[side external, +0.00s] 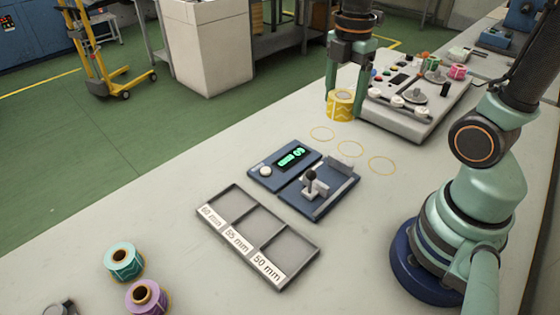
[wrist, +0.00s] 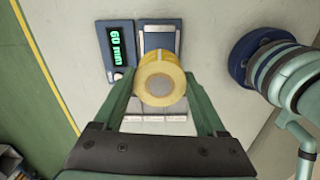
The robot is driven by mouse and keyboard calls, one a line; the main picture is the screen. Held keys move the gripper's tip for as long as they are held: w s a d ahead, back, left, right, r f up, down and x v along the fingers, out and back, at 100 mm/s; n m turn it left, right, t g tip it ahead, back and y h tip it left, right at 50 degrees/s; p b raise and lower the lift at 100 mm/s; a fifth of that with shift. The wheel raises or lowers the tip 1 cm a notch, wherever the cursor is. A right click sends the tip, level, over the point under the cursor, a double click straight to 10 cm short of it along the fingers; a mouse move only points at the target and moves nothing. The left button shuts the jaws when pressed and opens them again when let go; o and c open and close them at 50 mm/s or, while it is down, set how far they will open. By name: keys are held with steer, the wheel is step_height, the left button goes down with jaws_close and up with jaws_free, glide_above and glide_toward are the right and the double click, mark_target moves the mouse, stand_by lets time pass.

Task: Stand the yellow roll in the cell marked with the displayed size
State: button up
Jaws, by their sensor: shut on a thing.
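My gripper (side external: 342,103) is shut on the yellow roll (side external: 341,108), which it holds upright near the back machine; I cannot tell whether the roll is clear of the table. In the wrist view the roll (wrist: 160,84) sits between both fingers. A grey tray (side external: 236,240) has three empty cells, marked 60 mm (side external: 211,217), 55 mm (side external: 237,241) and 50 mm (side external: 268,268) from left to right. A blue display box (side external: 268,178) shows green figures that read 60 mm in the wrist view (wrist: 116,45).
A blue fixture (side external: 335,198) with a black-knobbed lever stands behind the tray. A teal roll (side external: 123,262) and a purple roll (side external: 147,298) stand at the front left. A grey machine (side external: 418,88) is at the back right. Table with three yellow rings is bare between.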

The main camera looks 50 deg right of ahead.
steer(key=shift+w+a+r, duration=0.1)
steer(key=shift+w+r, duration=0.05)
steer(key=shift+r, duration=0.7)
steer(key=w+a, duration=0.5)
steer(key=a, duration=0.6)
steer(key=w+a, duration=0.6)
steer(key=a, duration=0.5)
steer(key=f, duration=1.5)
steer(key=shift+s+d+f, duration=0.1)
steer(key=shift+s+f, duration=0.1)
steer(key=shift+f, duration=2.45)
steer(key=shift+f, duration=0.1)
steer(key=o, duration=1.5)
